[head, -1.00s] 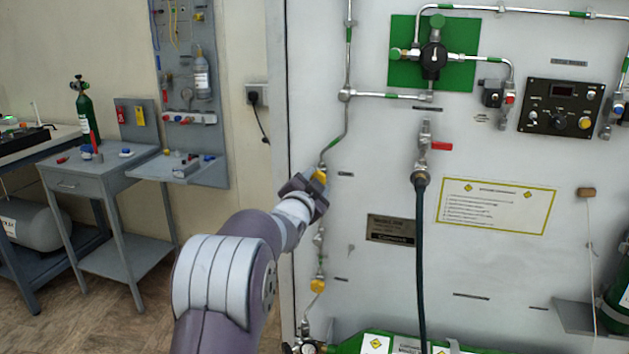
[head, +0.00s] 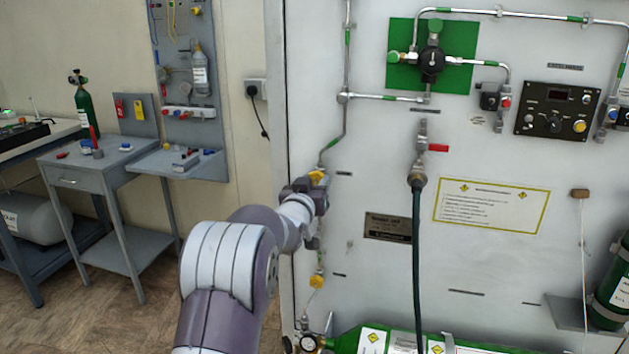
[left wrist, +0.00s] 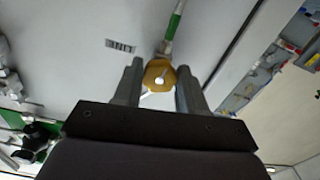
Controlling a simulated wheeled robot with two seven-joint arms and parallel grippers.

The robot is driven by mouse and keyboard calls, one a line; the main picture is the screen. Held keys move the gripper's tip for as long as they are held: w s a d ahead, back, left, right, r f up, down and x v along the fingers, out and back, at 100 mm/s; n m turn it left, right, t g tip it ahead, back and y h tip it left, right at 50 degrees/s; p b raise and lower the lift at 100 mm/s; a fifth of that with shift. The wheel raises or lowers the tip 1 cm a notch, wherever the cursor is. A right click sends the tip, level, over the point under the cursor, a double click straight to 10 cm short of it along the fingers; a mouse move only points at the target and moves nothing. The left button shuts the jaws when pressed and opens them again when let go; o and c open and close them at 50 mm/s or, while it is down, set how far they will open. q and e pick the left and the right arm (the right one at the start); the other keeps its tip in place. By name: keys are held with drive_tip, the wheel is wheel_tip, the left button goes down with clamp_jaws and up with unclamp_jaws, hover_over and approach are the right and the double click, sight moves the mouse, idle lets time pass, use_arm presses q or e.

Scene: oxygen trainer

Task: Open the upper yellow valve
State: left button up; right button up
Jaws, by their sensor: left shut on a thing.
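The upper yellow valve (head: 317,177) sits on the thin pipe at the left side of the white panel. My left gripper (head: 316,186) is at this valve and partly hides it. In the left wrist view the valve's yellow knob (left wrist: 159,76) sits between the two fingers of my left gripper (left wrist: 160,90), which are shut on it. The lower yellow valve (head: 317,281) is further down the same line, clear of the gripper. My right gripper is not in view.
A red-handled valve (head: 437,148) with a dark hose (head: 418,260) hangs right of my left arm. A green cylinder (head: 345,340) lies at the panel's foot. A grey side table (head: 85,170) stands at the left.

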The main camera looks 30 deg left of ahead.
use_arm(q)
drive_tip(key=shift+f+n, duration=0.1)
drive_tip(key=shift+n, duration=0.8)
drive_tip(key=o, duration=1.1)
drive_tip(key=shift+c, duration=0.2)
drive_tip(key=v, duration=1.2)
drive_tip(key=shift+s+d, duration=0.15)
drive_tip(key=shift+s, duration=0.15)
